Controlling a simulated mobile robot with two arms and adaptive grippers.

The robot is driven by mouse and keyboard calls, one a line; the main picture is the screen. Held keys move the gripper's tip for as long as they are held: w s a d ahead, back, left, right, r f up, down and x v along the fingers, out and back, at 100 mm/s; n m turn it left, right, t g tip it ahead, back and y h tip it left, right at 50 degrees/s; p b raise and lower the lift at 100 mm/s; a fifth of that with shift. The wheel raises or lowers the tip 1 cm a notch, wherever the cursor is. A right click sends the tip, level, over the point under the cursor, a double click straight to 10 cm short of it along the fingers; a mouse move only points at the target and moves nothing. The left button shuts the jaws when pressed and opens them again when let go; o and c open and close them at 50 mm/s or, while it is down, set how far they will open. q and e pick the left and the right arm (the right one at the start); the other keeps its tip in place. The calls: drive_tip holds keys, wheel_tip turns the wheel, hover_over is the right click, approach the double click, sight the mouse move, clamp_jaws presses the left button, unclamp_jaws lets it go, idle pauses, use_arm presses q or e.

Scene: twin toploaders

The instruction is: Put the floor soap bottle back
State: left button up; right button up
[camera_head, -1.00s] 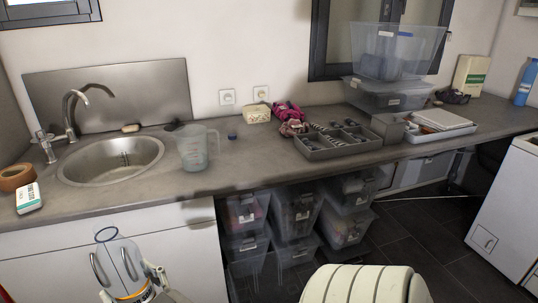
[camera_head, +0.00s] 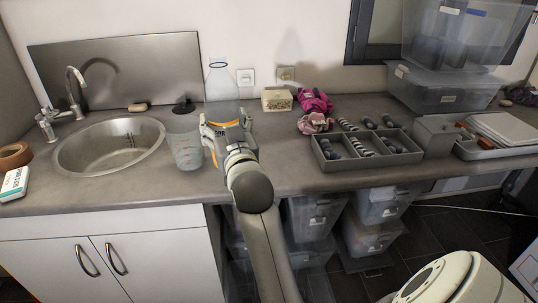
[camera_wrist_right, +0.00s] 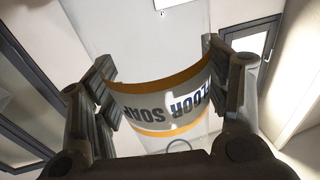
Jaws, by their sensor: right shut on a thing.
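The floor soap bottle (camera_head: 221,84) is clear, with an orange-edged label. It is upright over the counter (camera_head: 300,180), just right of the measuring jug (camera_head: 186,150), in the head view. My right gripper (camera_head: 226,126) is shut around its lower part. The arm hides the bottle's base, so I cannot tell whether it touches the counter. In the right wrist view, the label (camera_wrist_right: 165,101) reading "FLOOR SOAP" sits between the two fingers of my right gripper (camera_wrist_right: 163,90). My left gripper is not in view.
The sink (camera_head: 108,146) is at the left. A small patterned box (camera_head: 277,99), pink cloth (camera_head: 314,101) and grey divided tray (camera_head: 370,158) stand to the right of the bottle. The wall with sockets (camera_head: 245,77) is behind. A clear counter strip lies in front of the tray.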

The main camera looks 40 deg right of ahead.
drive_tip(key=shift+w+d+r, duration=0.15)
drive_tip(key=shift+d+r, duration=0.1)
drive_tip(key=shift+d, duration=0.25)
drive_tip(key=shift+w+d+r, duration=0.1)
drive_tip(key=shift+d+r, duration=0.1)
drive_tip(key=shift+d, duration=0.3)
use_arm(q)
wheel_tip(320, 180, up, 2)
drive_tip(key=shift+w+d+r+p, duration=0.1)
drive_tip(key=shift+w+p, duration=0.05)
drive_tip(key=shift+p, duration=0.95)
use_arm(e)
drive_tip(key=w+d+f, duration=0.9)
drive_tip(key=f, duration=0.3)
drive_tip(key=shift+w+d+f, duration=0.15)
drive_tip(key=shift+d+f, duration=0.1)
drive_tip(key=shift+f, duration=0.1)
drive_tip(key=shift+f, duration=0.15)
drive_tip(key=o, duration=1.8)
drive_tip(key=shift+o, duration=0.2)
